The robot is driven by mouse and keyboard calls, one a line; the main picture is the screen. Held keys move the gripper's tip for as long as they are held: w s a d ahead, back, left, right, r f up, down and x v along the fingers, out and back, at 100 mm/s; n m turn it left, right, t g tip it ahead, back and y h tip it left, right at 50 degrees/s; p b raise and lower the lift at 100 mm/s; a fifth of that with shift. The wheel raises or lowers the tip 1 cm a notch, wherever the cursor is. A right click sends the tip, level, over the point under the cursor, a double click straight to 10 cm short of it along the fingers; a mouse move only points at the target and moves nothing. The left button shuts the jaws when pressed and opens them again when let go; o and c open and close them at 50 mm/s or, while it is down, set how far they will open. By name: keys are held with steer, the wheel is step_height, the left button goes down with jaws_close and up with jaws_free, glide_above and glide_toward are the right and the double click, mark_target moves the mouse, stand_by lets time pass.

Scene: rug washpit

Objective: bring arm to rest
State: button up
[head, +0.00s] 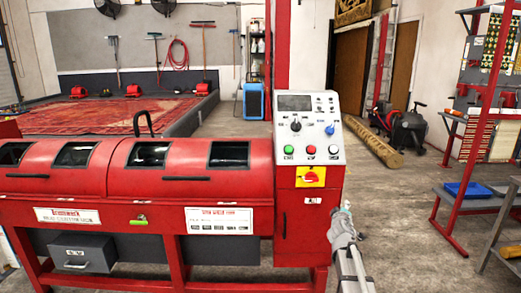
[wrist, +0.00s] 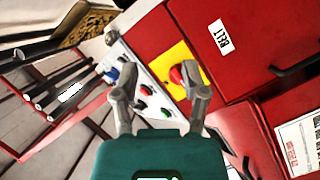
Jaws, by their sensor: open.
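My gripper (wrist: 160,92) is open and empty in the wrist view, its two grey fingers spread above the teal body. Its right finger overlaps the red rotary switch (wrist: 178,75) on its yellow plate; I cannot tell whether they touch. In the head view my arm (head: 347,245) shows at the lower middle right, just right of the red machine's cabinet; the finger tips are not clear there. The same red switch (head: 312,177) sits below the sloped control panel (head: 296,125), which has a black knob, a blue knob and green, red and white buttons.
The long red machine (head: 150,185) fills the left front. A blue tray (head: 467,190) is on a shelf rack at right. A rolled rug (head: 372,145) lies on the floor behind. Open concrete floor (head: 400,205) lies between machine and rack. A patterned rug (head: 100,115) lies at back left.

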steer(key=s+a+f+m+g, duration=0.2)
steer(key=s+f+m+g, duration=0.1)
steer(key=s+f+g, duration=0.4)
steer(key=s+a+f+m+g, duration=0.2)
steer(key=s+f+m, duration=0.25)
steer(key=s, duration=0.45)
steer(key=s+a+f+g+y, duration=0.25)
steer(key=s+a, duration=0.25)
steer(key=s, duration=0.3)
steer(key=s+a+f+g+y, duration=0.25)
steer(key=s+a+g, duration=0.2)
steer(key=s, duration=0.35)
step_height(320, 180, up, 25)
steer(key=p, duration=2.4)
steer(key=shift+a+p, duration=0.15)
steer(key=shift+p, duration=0.2)
